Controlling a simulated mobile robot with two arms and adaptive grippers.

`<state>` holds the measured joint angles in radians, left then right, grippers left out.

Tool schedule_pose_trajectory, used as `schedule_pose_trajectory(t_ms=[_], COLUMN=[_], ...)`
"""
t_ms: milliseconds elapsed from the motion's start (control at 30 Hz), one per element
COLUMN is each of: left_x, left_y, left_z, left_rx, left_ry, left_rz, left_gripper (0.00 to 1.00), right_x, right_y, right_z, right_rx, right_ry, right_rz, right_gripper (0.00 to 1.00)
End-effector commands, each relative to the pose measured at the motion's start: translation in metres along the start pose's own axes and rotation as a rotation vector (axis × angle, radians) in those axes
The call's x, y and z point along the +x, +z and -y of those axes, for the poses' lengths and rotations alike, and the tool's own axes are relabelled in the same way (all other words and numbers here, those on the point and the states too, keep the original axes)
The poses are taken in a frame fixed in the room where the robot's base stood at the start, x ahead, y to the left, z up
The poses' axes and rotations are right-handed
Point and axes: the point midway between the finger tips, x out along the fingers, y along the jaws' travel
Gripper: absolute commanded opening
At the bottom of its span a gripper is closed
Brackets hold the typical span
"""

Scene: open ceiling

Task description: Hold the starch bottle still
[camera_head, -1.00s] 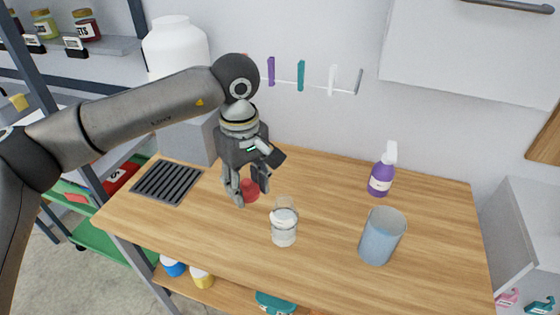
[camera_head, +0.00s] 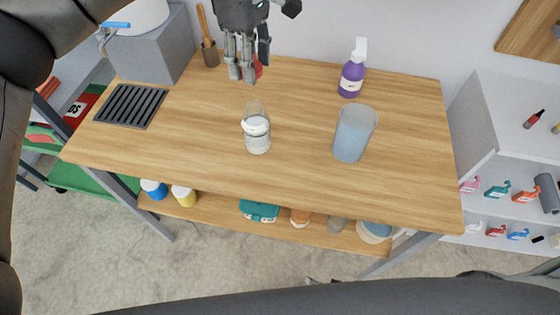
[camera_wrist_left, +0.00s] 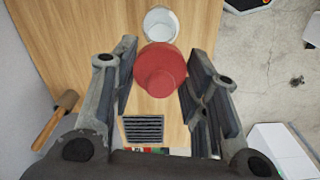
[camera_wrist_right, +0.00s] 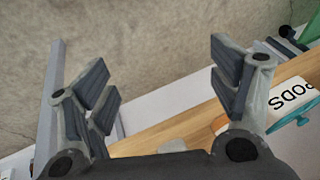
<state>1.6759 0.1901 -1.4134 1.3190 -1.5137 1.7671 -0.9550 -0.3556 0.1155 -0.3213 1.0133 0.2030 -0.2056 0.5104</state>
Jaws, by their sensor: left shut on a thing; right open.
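My left gripper (camera_head: 243,76) hangs over the back left of the wooden table (camera_head: 200,130) and is shut on a red bottle (camera_head: 258,68). In the left wrist view the red bottle (camera_wrist_left: 160,70) sits between both fingers, its narrower end towards the camera. No label shows on it, so I cannot tell if it is the starch. A purple spray bottle (camera_head: 352,75) with a white top stands upright at the table's back right, its label too small to read. My right gripper (camera_wrist_right: 160,75) is open and empty, with floor and a table edge beyond it.
A clear jar with white contents (camera_head: 257,136) stands mid-table, in front of the left gripper. A bluish tumbler (camera_head: 354,134) stands to its right. A dark grate (camera_head: 131,105) lies at the left. The table's front strip is clear. A shelf (camera_head: 225,208) below holds several containers.

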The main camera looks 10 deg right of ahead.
Motion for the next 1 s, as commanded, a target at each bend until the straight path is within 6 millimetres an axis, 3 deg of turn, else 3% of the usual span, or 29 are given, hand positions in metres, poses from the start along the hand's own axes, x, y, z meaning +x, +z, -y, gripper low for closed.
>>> schedule_pose_trajectory(t_ms=[100, 367, 567, 700, 867, 900, 1000], left_x=[0.0, 0.0, 0.0, 0.0, 0.0, 0.0, 0.0], left_y=[0.0, 0.0, 0.0, 0.0, 0.0, 0.0, 0.0], left_z=[0.0, 0.0, 0.0, 0.0, 0.0, 0.0, 0.0], left_rx=[0.0, 0.0, 0.001, 0.001, 0.001, 0.001, 0.001], left_ry=[0.0, 0.0, 0.0, 0.0, 0.0, 0.0, 0.0], left_rz=[0.0, 0.0, 0.0, 0.0, 0.0, 0.0, 0.0], left_gripper=[0.33, 0.33, 0.33, 0.33, 0.33, 0.33, 0.33], right_x=[-0.015, -0.074, -0.145, -0.205, -0.28, -0.29, -0.292], right_y=[-0.03, -0.077, -0.102, -0.115, -0.133, -0.153, -0.2], right_z=[0.055, 0.173, 0.258, 0.309, 0.354, 0.355, 0.34], right_rx=[0.207, 0.673, 1.027, 1.261, 1.523, 1.613, 1.785], right_ry=[-0.124, -0.429, -0.673, -0.827, -0.983, -1.033, -1.128], right_rz=[-0.051, -0.034, 0.101, 0.258, 0.49, 0.523, 0.53], right_gripper=[0.84, 0.84, 0.84, 0.84, 0.84, 0.84, 0.84])
